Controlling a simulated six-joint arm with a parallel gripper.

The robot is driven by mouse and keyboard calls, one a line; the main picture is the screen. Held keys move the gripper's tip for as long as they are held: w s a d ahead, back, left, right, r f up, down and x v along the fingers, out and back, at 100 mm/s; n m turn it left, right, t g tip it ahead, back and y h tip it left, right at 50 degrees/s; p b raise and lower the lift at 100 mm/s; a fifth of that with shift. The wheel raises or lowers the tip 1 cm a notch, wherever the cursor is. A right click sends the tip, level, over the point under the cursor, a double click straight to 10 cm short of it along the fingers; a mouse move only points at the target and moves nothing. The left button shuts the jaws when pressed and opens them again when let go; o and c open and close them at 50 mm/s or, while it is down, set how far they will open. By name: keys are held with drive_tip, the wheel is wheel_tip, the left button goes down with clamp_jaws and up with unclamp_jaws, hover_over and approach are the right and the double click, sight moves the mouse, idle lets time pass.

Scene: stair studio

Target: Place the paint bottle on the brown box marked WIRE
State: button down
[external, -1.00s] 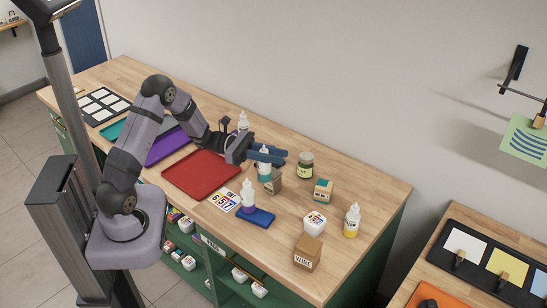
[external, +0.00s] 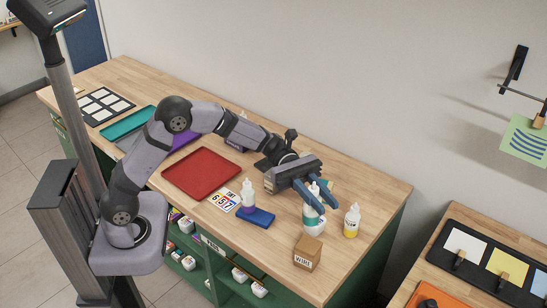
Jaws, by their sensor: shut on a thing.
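The paint bottle (external: 311,212), white-topped with teal paint, is between the blue fingers of my gripper (external: 318,198), which is shut on it. The fingers hide part of the bottle, which looks upright. The brown box marked WIRE (external: 307,254) stands near the front right edge of the table. The held bottle is behind the box in the picture, apart from it, overlapping a white tub (external: 314,228). The box's top looks bare.
A yellow paint bottle (external: 352,221) stands right of the tub. A purple paint bottle (external: 248,196) stands at a blue block (external: 262,217), left of the box. A red tray (external: 201,174) lies further left. My gripper partly hides things behind it.

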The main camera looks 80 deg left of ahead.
drive_tip(key=shift+w+r, duration=0.1)
drive_tip(key=shift+r, duration=0.1)
wheel_tip(320, 180, down, 10)
drive_tip(key=p, duration=0.2)
idle(0.6)
drive_tip(key=shift+f, duration=0.2)
drive_tip(key=c, duration=1.5)
unclamp_jaws()
drive_tip(key=shift+c, duration=0.2)
drive_tip(key=shift+r, duration=0.1)
drive_tip(key=b+v, duration=0.4)
drive_tip(key=v, duration=0.8)
